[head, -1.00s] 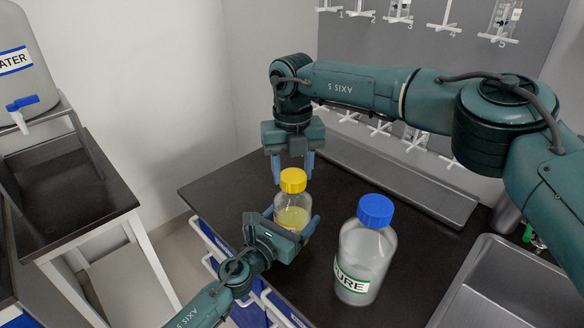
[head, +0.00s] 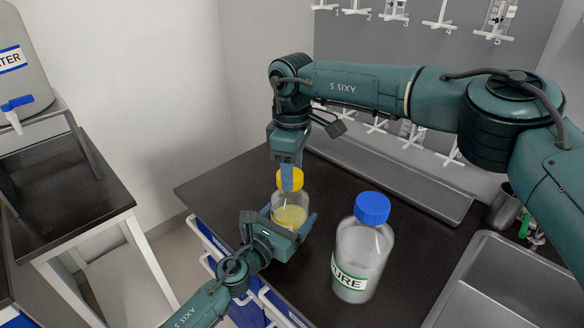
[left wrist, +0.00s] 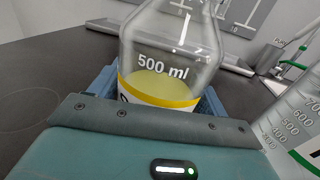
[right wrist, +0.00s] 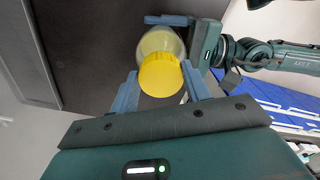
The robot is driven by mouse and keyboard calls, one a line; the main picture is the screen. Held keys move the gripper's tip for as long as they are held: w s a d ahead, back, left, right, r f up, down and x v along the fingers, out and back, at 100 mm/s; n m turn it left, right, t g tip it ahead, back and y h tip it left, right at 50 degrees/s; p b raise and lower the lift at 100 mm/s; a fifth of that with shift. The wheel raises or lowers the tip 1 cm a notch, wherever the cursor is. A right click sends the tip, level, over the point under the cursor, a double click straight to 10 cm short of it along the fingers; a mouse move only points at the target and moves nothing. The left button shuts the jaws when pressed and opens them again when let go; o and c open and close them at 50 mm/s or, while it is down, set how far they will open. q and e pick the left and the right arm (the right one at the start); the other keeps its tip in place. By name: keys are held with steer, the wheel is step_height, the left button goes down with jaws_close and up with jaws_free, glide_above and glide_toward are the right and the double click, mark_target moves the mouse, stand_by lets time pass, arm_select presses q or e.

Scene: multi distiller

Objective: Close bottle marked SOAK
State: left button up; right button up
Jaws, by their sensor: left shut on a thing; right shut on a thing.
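A clear bottle (head: 289,209) with yellow liquid stands on the dark bench; its yellow-banded label is mostly hidden and I cannot read its name. It fills the middle of the left wrist view (left wrist: 170,60), which shows "500 ml". My left gripper (head: 288,222) is shut around the bottle's body from the near side. A yellow cap (head: 297,180) sits at the top of the bottle, and it also shows in the right wrist view (right wrist: 160,75). My right gripper (head: 290,180) points down from above and is shut on the cap, one finger on each side.
A larger bottle with a blue cap (head: 362,255), its label ending in "URE", stands close on the right. A metal sink (head: 500,285) lies at the right. A water tank (head: 22,75) stands on a side table at the left. A rack with pegs (head: 435,25) hangs behind.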

steer(key=shift+m, duration=0.9)
steer(key=o, duration=0.9)
steer(key=shift+o, duration=0.2)
steer(key=shift+r, duration=0.1)
steer(key=shift+r, duration=2.2)
steer(key=shift+c, duration=0.4)
